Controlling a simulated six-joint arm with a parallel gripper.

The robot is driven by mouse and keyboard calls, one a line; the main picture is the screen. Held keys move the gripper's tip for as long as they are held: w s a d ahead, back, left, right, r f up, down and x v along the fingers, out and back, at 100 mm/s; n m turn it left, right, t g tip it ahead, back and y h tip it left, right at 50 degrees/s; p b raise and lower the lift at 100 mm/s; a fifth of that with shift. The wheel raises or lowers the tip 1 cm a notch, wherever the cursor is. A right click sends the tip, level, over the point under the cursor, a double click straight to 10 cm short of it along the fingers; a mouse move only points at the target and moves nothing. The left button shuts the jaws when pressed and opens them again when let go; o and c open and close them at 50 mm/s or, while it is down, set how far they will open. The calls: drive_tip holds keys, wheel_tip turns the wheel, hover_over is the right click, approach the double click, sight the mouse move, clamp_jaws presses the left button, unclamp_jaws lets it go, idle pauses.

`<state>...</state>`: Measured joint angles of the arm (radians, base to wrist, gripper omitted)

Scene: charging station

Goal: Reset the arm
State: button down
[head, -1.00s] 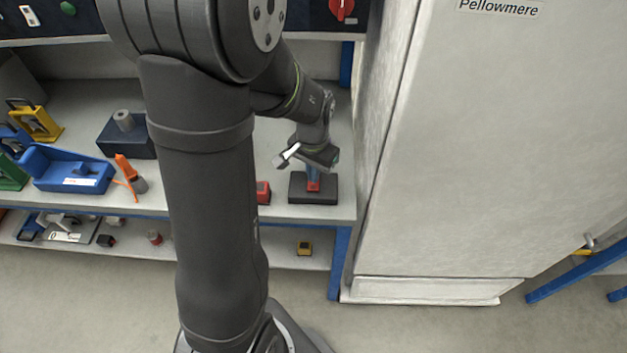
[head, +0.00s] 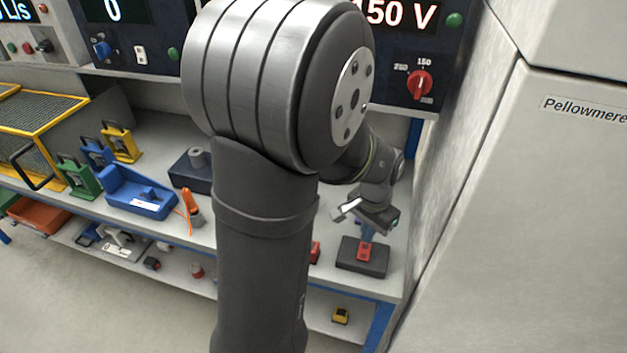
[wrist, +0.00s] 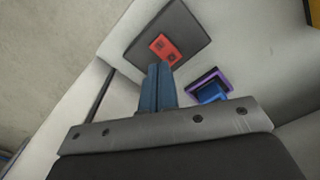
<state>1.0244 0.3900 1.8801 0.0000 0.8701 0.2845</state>
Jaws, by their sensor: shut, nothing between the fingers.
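My gripper (head: 367,236) points down over the red block (head: 364,253), which sits on a dark square base (head: 376,268) at the right end of the shelf. In the wrist view the blue fingers of my gripper (wrist: 160,68) are shut together with nothing between them. Their tips lie close to the red block (wrist: 165,48) in the picture. Two dark holes show in the block's top. I cannot tell the exact height of the fingertips above it.
A white cabinet (head: 540,230) stands close on the right. A control panel with a red knob (head: 420,84) is behind. A blue tray (head: 140,198), an orange-handled tool (head: 191,210) and a dark block (head: 190,172) stand left. A yellow item (head: 341,316) lies on the lower shelf.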

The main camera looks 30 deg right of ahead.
wheel_tip(320, 180, down, 6)
drive_tip(key=shift+f, duration=0.25)
drive_tip(key=shift+r, duration=0.1)
drive_tip(key=shift+r, duration=0.1)
wheel_tip(320, 180, up, 6)
drive_tip(key=shift+f, duration=0.1)
drive_tip(key=shift+a, duration=0.1)
wheel_tip(320, 180, down, 6)
drive_tip(key=shift+f, duration=0.1)
wheel_tip(320, 180, up, 9)
wheel_tip(320, 180, up, 8)
drive_tip(key=m, duration=1.1)
hover_over(363, 256)
drive_tip(key=w+d, duration=0.3)
drive_tip(key=shift+s+a+f+g+y, duration=0.1)
drive_tip(key=shift+a+f+g+y, duration=0.1)
drive_tip(key=shift+g+y, duration=0.2)
